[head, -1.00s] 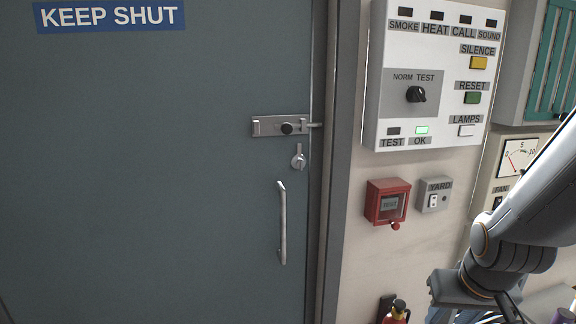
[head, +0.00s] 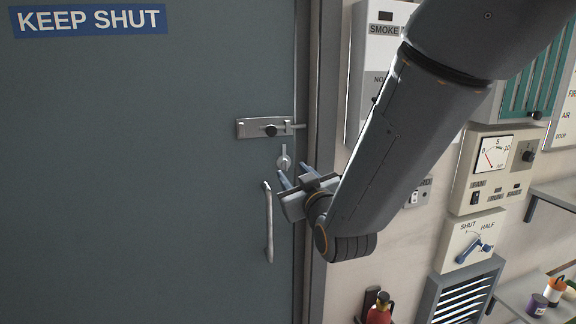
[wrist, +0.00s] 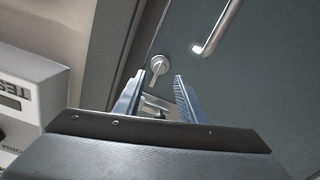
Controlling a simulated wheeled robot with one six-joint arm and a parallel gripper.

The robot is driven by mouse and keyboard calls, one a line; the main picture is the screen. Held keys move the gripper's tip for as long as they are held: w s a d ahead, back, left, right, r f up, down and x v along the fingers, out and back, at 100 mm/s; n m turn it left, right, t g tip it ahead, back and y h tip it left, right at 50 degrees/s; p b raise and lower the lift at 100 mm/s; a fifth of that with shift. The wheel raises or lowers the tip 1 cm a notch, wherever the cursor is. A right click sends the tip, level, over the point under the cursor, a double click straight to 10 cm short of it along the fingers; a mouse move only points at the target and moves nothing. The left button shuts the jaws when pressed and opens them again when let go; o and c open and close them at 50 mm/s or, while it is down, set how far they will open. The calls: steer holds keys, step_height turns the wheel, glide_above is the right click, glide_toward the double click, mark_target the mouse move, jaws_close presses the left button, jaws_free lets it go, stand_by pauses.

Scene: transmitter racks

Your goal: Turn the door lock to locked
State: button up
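The door lock (head: 284,161) is a small silver round turn with a short tab, on the grey-green door (head: 140,170) below the slide bolt. The tab points up towards the bolt in the head view. The lock also shows in the wrist view (wrist: 158,64), just beyond the fingertips, its tab pointing down in that picture. My gripper (head: 294,174) is open and empty, just below and right of the lock in the head view. Its two blue-grey fingers are spread apart in the wrist view (wrist: 159,78). I cannot tell whether a fingertip touches the lock.
The slide bolt (head: 265,128) with a black knob sits above the lock and shows between my fingers in the wrist view (wrist: 155,106). A vertical pull handle (head: 268,225) is below the lock. The door frame and a wall panel (head: 375,60) stand to the right, partly behind my arm.

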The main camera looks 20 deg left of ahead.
mark_target(287, 165)
steer(key=shift+p+x, duration=0.9)
steer(key=shift+x, duration=2.05)
steer(key=shift+d, duration=0.1)
jaws_close()
